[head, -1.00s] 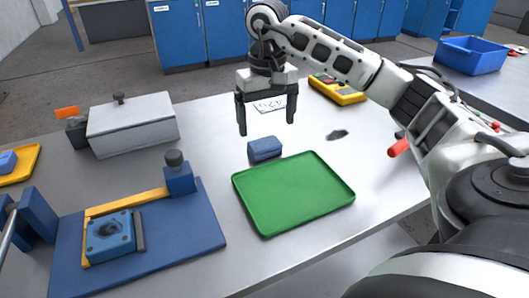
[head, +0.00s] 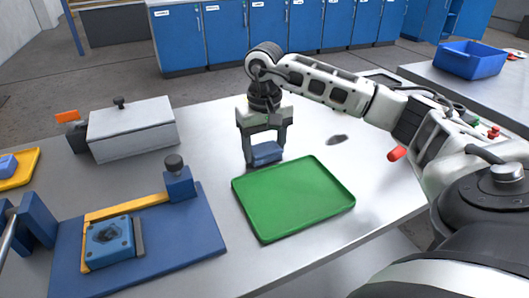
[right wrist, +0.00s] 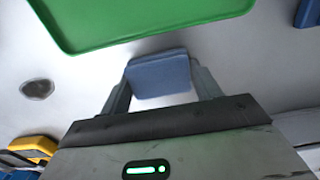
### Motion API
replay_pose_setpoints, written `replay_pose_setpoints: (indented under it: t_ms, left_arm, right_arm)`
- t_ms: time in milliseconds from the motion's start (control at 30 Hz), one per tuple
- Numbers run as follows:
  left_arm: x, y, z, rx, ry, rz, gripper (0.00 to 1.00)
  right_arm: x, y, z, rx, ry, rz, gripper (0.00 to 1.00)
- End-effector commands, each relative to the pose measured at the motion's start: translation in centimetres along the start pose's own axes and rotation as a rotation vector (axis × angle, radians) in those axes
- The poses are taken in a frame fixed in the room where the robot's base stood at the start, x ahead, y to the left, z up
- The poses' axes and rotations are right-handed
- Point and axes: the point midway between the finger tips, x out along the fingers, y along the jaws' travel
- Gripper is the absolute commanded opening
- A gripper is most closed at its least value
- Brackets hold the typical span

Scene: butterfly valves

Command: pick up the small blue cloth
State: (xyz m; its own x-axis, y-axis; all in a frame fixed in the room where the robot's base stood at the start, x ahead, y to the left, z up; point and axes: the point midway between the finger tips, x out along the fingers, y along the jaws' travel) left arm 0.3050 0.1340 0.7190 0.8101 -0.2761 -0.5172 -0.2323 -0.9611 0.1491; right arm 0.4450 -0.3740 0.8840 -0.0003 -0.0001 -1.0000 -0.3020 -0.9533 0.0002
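The small blue cloth (head: 267,153) is a folded, block-like bundle on the grey table, just behind the green tray's far left corner. My right gripper (head: 265,157) points down over it, with one finger at each side. In the right wrist view the cloth (right wrist: 160,76) fills the space between the fingertips, and both fingers appear to touch its sides. The gripper looks shut on it, at table height. My left gripper is not in view.
The green tray (head: 295,198) lies close in front of the cloth. A blue board fixture (head: 190,235) is at front left, a grey lidded box (head: 133,130) at back left. A dark patch (head: 337,139) and a red-handled item (head: 398,153) are to the right.

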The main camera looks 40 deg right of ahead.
Motion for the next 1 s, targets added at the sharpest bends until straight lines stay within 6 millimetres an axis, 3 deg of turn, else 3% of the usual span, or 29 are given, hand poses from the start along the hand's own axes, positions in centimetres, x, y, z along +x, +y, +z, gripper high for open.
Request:
replay_pose_setpoints:
  t_ms: [433, 633, 900, 1000]
  left_arm:
    - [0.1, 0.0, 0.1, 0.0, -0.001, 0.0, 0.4]
    - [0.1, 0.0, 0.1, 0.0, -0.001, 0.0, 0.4]
    - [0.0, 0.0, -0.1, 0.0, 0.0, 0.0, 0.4]
    - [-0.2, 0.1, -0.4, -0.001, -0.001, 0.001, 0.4]
  right_arm:
    - [-0.6, 0.0, -0.1, 0.001, 0.003, -0.001, 0.41]
    - [-3.7, -0.1, 0.1, 0.0, 0.007, -0.003, 0.41]
    - [-9.8, -2.3, 5.3, -0.006, 0.008, 0.001, 0.41]
    - [-10.9, -3.2, 7.7, -0.006, 0.006, 0.002, 0.41]
